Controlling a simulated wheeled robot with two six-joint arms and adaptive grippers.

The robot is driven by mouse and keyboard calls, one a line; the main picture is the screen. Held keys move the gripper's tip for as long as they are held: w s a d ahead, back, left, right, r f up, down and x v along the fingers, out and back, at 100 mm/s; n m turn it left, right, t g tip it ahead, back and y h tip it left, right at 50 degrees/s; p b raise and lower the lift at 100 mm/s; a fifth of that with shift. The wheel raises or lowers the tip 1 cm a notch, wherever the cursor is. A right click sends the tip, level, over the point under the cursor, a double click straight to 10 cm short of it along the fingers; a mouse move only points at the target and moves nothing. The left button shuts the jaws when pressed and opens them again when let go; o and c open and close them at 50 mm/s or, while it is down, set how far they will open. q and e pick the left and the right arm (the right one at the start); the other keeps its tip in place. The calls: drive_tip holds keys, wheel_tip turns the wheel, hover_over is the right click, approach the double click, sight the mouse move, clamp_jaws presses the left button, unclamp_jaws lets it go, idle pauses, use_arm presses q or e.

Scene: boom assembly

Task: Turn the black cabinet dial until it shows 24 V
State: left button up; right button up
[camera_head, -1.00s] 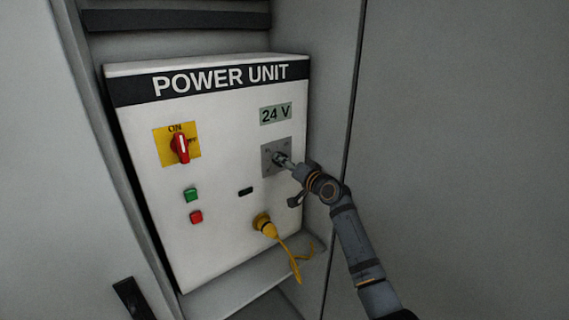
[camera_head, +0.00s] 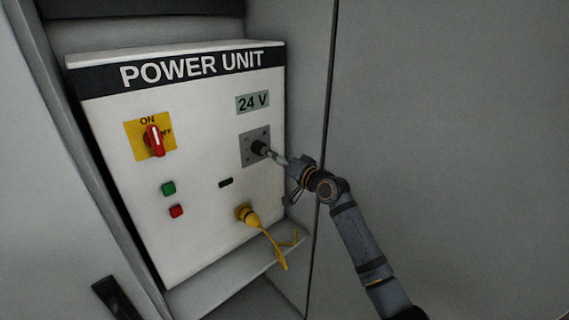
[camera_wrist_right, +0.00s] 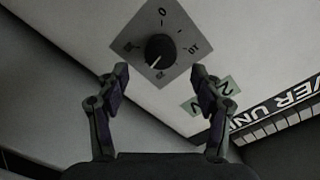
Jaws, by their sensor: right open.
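The black dial (camera_head: 259,148) sits on a grey square plate on the right of the white power unit (camera_head: 130,230). The display (camera_head: 252,102) above it reads 24 V. In the right wrist view the dial (camera_wrist_right: 160,49) is in full sight on its marked plate, its white pointer line toward the lower left. My right gripper (camera_head: 274,156) is in front of the dial; in its wrist view the fingers (camera_wrist_right: 160,75) are spread apart with nothing between them, back from the dial. My left gripper is not in view.
A red switch (camera_head: 154,140) on a yellow plate points to ON. Green (camera_head: 168,188) and red (camera_head: 176,211) buttons sit below it. A yellow plug (camera_head: 248,216) with a hanging cable is under the dial. A grey wall (camera_head: 450,120) stands to the right.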

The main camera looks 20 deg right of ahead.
drive_tip(key=v, duration=0.6)
